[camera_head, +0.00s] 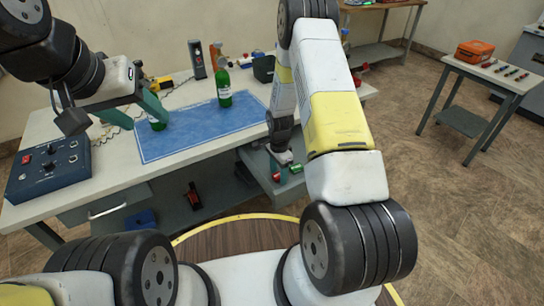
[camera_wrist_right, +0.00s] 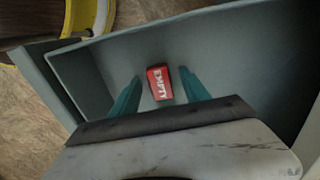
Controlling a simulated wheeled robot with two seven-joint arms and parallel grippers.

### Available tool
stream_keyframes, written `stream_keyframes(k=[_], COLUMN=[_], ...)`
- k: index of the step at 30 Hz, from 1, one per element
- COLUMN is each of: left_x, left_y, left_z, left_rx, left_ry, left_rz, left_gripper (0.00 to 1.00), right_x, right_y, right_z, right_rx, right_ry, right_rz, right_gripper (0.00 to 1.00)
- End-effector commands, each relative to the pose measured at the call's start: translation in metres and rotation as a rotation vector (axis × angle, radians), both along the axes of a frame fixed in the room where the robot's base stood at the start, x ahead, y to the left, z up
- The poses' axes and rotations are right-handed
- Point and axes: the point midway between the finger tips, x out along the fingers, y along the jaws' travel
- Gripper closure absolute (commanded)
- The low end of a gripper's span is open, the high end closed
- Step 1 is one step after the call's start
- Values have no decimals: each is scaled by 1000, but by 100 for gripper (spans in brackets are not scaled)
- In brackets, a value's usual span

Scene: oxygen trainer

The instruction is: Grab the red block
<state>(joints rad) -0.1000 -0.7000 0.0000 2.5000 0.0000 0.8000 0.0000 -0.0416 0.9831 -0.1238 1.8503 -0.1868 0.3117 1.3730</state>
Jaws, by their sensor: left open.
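The red block (camera_wrist_right: 160,83), with white lettering that seems to read EMPTY, lies in a grey open-topped bin (camera_wrist_right: 105,60) in the right wrist view. My right gripper (camera_wrist_right: 160,77) is open, with one teal finger on each side of the block. Small gaps show between the fingers and the block. In the head view my right arm reaches down to this bin beside the table, and a small red patch shows by the gripper.
The bin's walls stand close around my right gripper. On the white table are a blue mat (camera_head: 205,130), another green bottle (camera_head: 224,88) and a control box (camera_head: 50,168). A side table (camera_head: 490,70) with an orange box (camera_head: 474,51) stands at the right. The floor there is clear.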

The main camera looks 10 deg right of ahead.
Motion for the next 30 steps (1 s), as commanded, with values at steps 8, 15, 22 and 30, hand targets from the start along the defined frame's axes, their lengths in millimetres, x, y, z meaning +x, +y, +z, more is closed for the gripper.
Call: stream_keyframes(k=[8, 15, 22, 30], left_x=[0, 0, 0, 0], left_y=[0, 0, 0, 0], left_z=[0, 0, 0, 0], left_rx=[0, 0, 0, 0], left_ry=[0, 0, 0, 0], left_rz=[0, 0, 0, 0], left_gripper=[47, 47, 47, 47], right_x=[0, 0, 1, 0], right_y=[0, 0, 0, 0], right_z=[0, 1, 26, 79], right_rx=[0, 0, 0, 1], right_ry=[0, 0, -3, -2], right_rz=[0, 0, -1, 0], right_gripper=[100, 100, 100, 100])
